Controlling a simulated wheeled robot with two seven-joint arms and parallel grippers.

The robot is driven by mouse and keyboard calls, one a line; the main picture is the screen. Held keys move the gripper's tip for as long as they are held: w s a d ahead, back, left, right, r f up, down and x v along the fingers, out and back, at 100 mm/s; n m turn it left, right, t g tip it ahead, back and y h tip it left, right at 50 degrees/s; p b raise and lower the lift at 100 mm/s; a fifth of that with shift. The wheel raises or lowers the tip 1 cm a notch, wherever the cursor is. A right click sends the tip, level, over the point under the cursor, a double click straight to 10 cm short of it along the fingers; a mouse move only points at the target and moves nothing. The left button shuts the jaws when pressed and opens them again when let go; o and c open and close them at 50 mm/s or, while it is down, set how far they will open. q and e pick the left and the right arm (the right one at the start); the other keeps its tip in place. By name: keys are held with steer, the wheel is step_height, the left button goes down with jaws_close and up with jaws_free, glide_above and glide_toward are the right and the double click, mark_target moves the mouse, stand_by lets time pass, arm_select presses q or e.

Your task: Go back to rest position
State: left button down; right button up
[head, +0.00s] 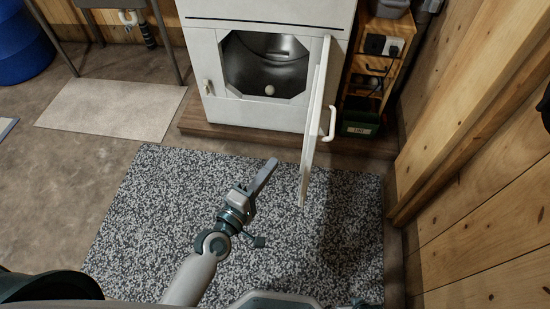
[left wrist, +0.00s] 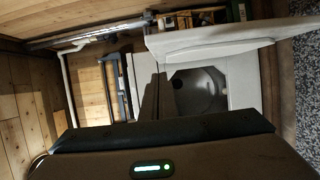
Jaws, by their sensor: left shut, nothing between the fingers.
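My left gripper (head: 265,174) is shut and empty. It hangs above the speckled mat, in front of a white washing machine and to the left of its open door. In the left wrist view its shut fingers (left wrist: 155,98) point toward the machine. The machine's white body (head: 195,45) stands at the back with its door (head: 314,125) swung open toward me. A small pale round thing (head: 269,90) sits at the bottom of the drum opening. The dark metal drum (left wrist: 200,92) also shows in the left wrist view. My right gripper is not clearly in view.
The grey speckled mat (head: 150,225) has free room. A wooden shelf with a dark green box (head: 360,120) stands right of the machine. A plank wall (head: 480,190) bounds the right side. A pale mat (head: 110,108) and a blue barrel (head: 24,45) are at the left.

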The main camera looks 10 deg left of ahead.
arm_select(q)
steer(key=shift+s+a, duration=0.15)
steer(key=shift+s, duration=0.25)
arm_select(e)
steer(key=shift+w+a+r, duration=0.1)
steer(key=shift+w+r, duration=0.1)
steer(key=shift+r, duration=0.1)
steer(key=shift+w, duration=0.15)
arm_select(q)
steer(key=shift+f, duration=0.1)
